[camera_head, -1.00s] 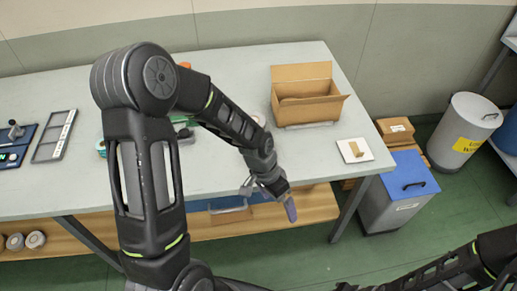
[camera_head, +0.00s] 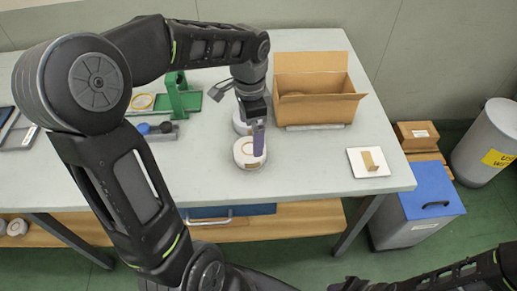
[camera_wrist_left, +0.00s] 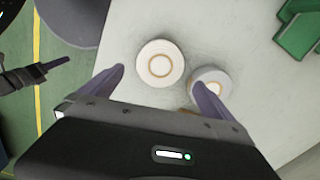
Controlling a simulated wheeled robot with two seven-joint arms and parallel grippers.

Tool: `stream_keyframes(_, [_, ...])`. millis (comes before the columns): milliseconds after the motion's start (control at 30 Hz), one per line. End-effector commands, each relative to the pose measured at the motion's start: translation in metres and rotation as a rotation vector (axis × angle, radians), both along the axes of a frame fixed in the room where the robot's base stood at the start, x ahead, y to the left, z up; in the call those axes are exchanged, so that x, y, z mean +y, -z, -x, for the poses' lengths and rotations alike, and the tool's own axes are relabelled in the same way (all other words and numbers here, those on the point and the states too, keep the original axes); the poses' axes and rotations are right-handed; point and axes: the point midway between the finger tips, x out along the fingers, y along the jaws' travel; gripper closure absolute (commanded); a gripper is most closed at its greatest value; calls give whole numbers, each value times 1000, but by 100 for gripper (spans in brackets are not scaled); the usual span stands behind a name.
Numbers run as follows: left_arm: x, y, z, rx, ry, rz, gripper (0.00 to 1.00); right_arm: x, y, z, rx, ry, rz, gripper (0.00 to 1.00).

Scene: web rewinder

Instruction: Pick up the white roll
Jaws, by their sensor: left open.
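Two white rolls with tan core rings stand on the table. The nearer roll (camera_head: 249,153) is close to the table's front edge, and the other roll (camera_head: 240,122) is just behind it, partly hidden by my left gripper (camera_head: 257,140). In the left wrist view, one roll (camera_wrist_left: 160,63) lies between and beyond the open purple fingers of my left gripper (camera_wrist_left: 158,78). The second roll (camera_wrist_left: 214,78) is beside the right finger, which overlaps it in the picture. No roll is held. A dark arm end with a purple tip, likely my right gripper (camera_wrist_left: 45,68), shows at the left edge.
An open cardboard box (camera_head: 315,100) stands right of the rolls. A white square pad (camera_head: 353,168) with a tan piece on it lies near the right front corner. A green fixture (camera_head: 178,95) is to the left. The table front between is clear.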

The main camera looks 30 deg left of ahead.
Motion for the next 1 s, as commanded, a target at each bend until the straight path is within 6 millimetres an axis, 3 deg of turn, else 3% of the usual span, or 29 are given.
stream_keyframes(267, [0,0,0,1,-1,1,0,0,-2,1,1,0,0,64])
stream_keyframes(500, [0,22,0,3,-2,2,0,0,-2,0,1,0,0,64])
stream_keyframes(867, [0,27,0,0,-2,1,0,0,-2,0,1,0,0,64])
stream_keyframes(1000, [0,39,0,4,-1,2,0,0,-5,0,1,0,0,64])
